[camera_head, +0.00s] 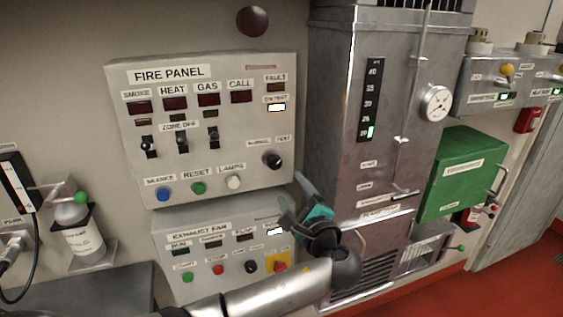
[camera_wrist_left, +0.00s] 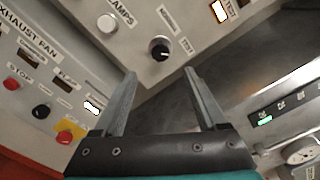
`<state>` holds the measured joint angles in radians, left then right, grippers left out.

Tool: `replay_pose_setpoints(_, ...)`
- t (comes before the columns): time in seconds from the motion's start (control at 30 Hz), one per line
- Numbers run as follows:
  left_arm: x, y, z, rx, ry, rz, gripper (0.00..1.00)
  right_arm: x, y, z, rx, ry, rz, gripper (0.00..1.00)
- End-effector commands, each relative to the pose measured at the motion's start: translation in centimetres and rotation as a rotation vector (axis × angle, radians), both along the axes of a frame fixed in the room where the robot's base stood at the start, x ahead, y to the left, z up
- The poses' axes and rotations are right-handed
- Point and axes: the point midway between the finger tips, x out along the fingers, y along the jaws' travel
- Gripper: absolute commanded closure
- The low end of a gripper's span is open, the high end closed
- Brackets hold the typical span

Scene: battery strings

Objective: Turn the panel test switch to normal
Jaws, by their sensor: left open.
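The test switch is a black knob (camera_head: 272,158) at the lower right of the grey fire panel (camera_head: 225,130), under the labels NORMAL and TEST. It also shows in the left wrist view as a black knob (camera_wrist_left: 160,48). Its pointer direction is too small to tell surely. The ON TEST lamp (camera_head: 276,106) is lit. My left gripper (camera_head: 293,193) is open and empty, below and right of the knob. In the left wrist view its fingers (camera_wrist_left: 160,73) point toward the knob, which appears just beyond and between the tips, apart from them.
A white lamps knob (camera_head: 233,182) sits left of the switch. The exhaust fan panel (camera_head: 190,240), with several buttons, is below. A metal cabinet (camera_head: 335,120) stands close on the right. A green box (camera_head: 462,172) is farther right.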

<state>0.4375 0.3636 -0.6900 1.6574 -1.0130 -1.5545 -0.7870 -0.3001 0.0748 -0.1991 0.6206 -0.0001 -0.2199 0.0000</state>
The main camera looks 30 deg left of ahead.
Motion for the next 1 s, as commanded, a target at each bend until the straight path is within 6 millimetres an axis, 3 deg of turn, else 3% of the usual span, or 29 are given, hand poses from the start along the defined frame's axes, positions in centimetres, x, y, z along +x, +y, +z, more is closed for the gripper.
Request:
replay_pose_setpoints(0.1,1.7,2.2,0.3,0.003,-0.001,0.004,0.26,-0.2,0.2,0.5,0.003,0.004,0.0,0.2)
replay_pose_setpoints(0.5,6.3,7.4,0.1,0.0,0.001,0.002,0.26,-0.2,-0.1,1.1,-0.001,0.004,0.002,0.2)
replay_pose_setpoints(0.73,7.7,9.0,0.0,-0.001,0.0,0.001,0.26,-0.2,-0.4,1.1,-0.005,0.003,0.004,0.2)
replay_pose_setpoints(1.0,8.1,9.4,-0.1,-0.004,0.001,-0.001,0.26,-0.1,-0.4,1.1,-0.005,0.002,0.004,0.2)
